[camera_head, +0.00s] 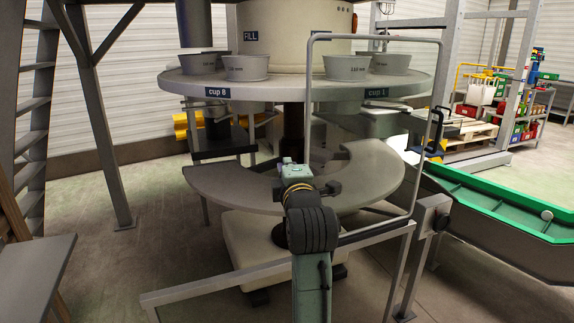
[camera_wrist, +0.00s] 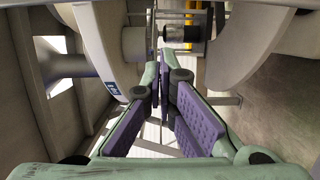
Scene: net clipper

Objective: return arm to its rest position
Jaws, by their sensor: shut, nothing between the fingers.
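My gripper (camera_wrist: 164,108) is shut and empty in the wrist view, with its purple finger pads close together at the tips. In the head view my arm (camera_head: 311,235) reaches up from the bottom centre, in front of the grey machine. The arm's end lies by the curved lower plate (camera_head: 235,185) of the machine, and the fingers are hidden there. I cannot tell in the head view how far the arm's end is from that plate.
The round upper table (camera_head: 300,88) carries several cups, with labels "cup 8" and "cup 1". A grey tube frame (camera_head: 430,130) stands right of my arm, and a rail (camera_head: 220,283) crosses low. A green-lined conveyor (camera_head: 490,203) is at the right, stairs (camera_head: 35,100) at the left.

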